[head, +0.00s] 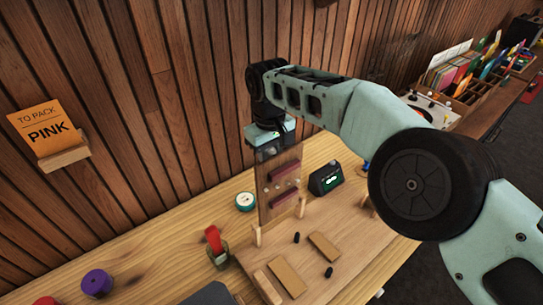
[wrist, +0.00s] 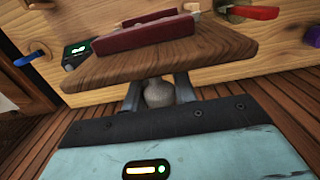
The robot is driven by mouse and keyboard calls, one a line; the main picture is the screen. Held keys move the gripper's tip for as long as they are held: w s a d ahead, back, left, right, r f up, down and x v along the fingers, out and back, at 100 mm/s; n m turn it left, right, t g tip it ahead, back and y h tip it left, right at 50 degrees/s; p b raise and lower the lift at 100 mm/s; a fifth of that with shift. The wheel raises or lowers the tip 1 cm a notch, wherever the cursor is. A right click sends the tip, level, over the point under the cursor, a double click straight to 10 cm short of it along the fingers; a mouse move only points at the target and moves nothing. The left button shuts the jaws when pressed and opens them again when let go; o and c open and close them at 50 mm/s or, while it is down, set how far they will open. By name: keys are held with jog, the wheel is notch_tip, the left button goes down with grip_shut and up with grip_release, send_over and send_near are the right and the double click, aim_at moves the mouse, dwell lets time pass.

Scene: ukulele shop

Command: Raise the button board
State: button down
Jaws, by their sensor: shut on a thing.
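The button board (head: 279,187) is a brown wooden panel with two dark red bars on its face. It stands upright over the workbench. It also shows in the wrist view (wrist: 210,52), seen from its top edge with a red bar (wrist: 145,35) beyond. My gripper (head: 268,138) is at the board's top end. In the wrist view my gripper's two fingers (wrist: 159,92) are closed around a rounded grey knob (wrist: 160,93) at the board's near edge. I cannot tell whether the board's lower edge touches the surface below.
A wooden base (head: 345,262) with loose strips and dark pegs lies before the board. A black device with a green display (head: 326,178) stands right, a round teal item (head: 245,201) left. A red item (head: 214,240) and a purple spool (head: 97,283) are farther left. A slatted wall is behind.

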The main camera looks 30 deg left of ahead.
jog(key=shift+s+f, duration=0.1)
jog(key=shift+f, duration=0.05)
jog(key=c, duration=1.1)
grip_release()
jog(key=shift+r+b, duration=0.3)
jog(key=shift+r, duration=0.25)
notch_tip(320, 180, up, 9)
jog(key=p, duration=0.3)
jog(key=shift+a+p, duration=0.1)
jog(key=shift+p, duration=0.2)
jog(key=r+p, duration=0.2)
jog(key=p, duration=0.1)
